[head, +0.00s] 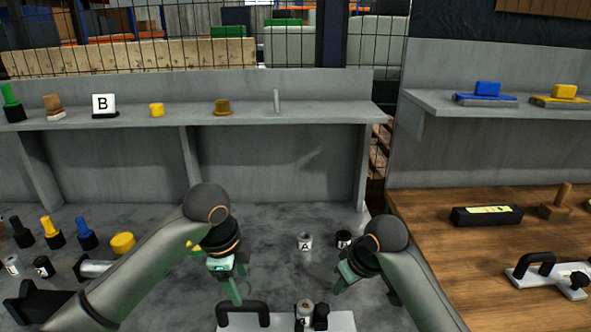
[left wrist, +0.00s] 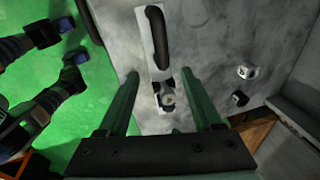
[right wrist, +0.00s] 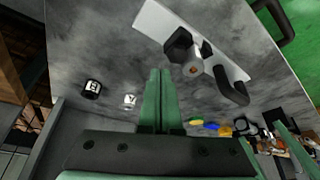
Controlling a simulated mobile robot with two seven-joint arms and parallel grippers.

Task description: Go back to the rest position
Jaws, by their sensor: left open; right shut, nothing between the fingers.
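My left gripper (head: 230,285) hangs over the grey table, left of its middle. Its green fingers stand apart and empty in the left wrist view (left wrist: 165,105). My right gripper (head: 347,280) is over the table to the right, tilted inward. Its green fingers are together with nothing between them in the right wrist view (right wrist: 160,95). A white plate with a black handle (head: 243,308) lies below and between the grippers at the front edge. A small cylindrical part (head: 306,308) sits on that plate. Both grippers appear apart from it.
Several coloured tools (head: 54,234) stand at the left. A grey shelf (head: 330,112) runs behind. A wooden table (head: 450,260) at the right holds another handled plate (head: 548,273).

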